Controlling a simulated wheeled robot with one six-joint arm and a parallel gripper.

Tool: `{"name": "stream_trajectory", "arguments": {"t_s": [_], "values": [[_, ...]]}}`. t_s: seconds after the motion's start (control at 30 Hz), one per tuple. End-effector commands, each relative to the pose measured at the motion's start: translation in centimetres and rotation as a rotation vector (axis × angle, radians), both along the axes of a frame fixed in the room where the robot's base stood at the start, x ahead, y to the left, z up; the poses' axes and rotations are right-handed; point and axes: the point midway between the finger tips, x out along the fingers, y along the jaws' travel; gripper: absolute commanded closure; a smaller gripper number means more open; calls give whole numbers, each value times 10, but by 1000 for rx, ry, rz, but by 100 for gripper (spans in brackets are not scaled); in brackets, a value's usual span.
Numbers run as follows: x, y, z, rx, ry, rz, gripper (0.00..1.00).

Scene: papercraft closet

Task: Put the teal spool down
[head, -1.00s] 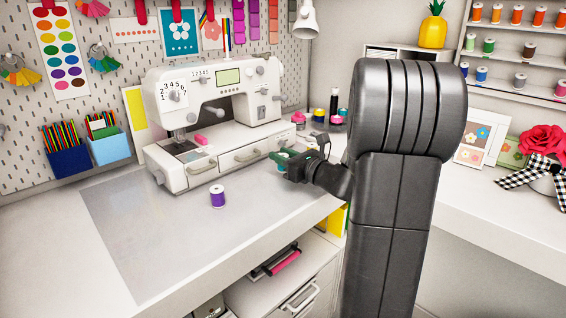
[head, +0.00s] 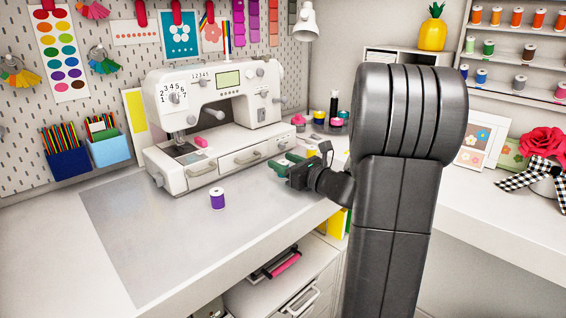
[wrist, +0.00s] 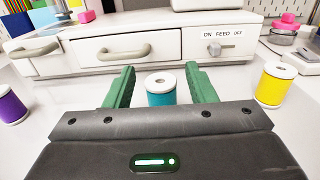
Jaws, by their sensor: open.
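The teal spool (wrist: 161,90) stands upright on the white tabletop in the wrist view, in front of the sewing machine's drawer base. My gripper (wrist: 160,70) is open, with one green finger on each side of the spool. A gap shows between the spool and both fingers, so they are not holding it. In the head view my gripper (head: 284,161) is low over the table by the right front corner of the sewing machine. I cannot make out the teal spool there.
The white sewing machine (head: 215,120) stands just behind the gripper. A purple spool (head: 217,198) stands on the table to the left. A yellow spool (wrist: 275,84) stands to the right in the wrist view. The grey mat (head: 150,235) has free room at front left.

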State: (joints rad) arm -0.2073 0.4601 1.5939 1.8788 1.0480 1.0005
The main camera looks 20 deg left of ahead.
Motion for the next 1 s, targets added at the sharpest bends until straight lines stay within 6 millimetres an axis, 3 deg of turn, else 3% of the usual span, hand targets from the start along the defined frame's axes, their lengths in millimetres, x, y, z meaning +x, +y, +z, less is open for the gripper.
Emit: {"name": "stream_trajectory", "arguments": {"t_s": [0.3,0.5,0.7,1.0], "values": [[-25,-63,0,0,0,-6,50],[-37,-91,0,0,0,-4,50],[-42,-102,0,-1,0,-2,50],[-43,-103,0,0,0,-1,50]]}}
